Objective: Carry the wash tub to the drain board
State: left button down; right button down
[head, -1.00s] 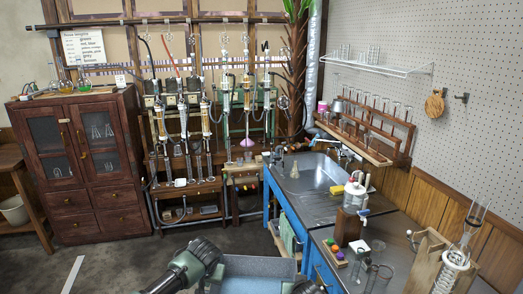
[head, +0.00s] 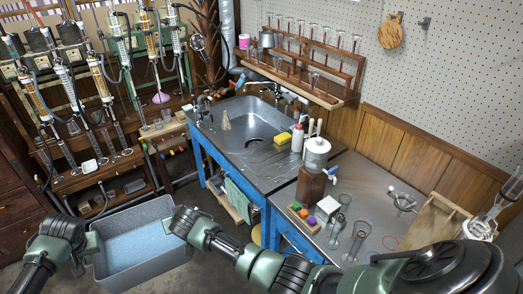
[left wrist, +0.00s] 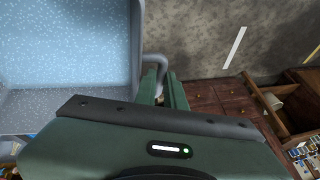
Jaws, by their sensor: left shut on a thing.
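The wash tub (head: 150,276) is a grey rectangular tub with a speckled blue inside, low at the left in the head view, in front of the sink unit. My left gripper (head: 92,242) is at its left side, shut on the tub; the left wrist view shows the fingers (left wrist: 162,88) at the tub's grey rim (left wrist: 135,50). My right gripper (head: 178,222) is at the tub's right rim; its fingers are too hidden to tell their state. The ridged drain board (head: 262,164) lies beside the sink basin (head: 242,118), with bottles and a yellow sponge (head: 283,139) near its right edge.
A green towel (head: 238,200) hangs at the blue sink frame. Glass apparatus stands on the rack (head: 85,165) behind the tub. Some floor around the tub is bare.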

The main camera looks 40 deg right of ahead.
aim_at(269, 165)
jog(key=i+l, duration=0.1)
jog(key=i, duration=2.1)
jog(key=i+j+z, duration=0.2)
jog(key=i+z, duration=0.15)
jog(key=z, duration=0.45)
jog(key=i+j+z, duration=0.1)
jog(key=z, duration=0.35)
jog(key=j+z, duration=0.1)
jog(key=z, duration=0.3)
jog(key=i+j+z, duration=0.1)
jog(key=z, duration=0.35)
jog(key=j+z, duration=0.15)
jog(key=z, duration=0.3)
jog(key=j+z, duration=0.1)
jog(key=z, duration=0.35)
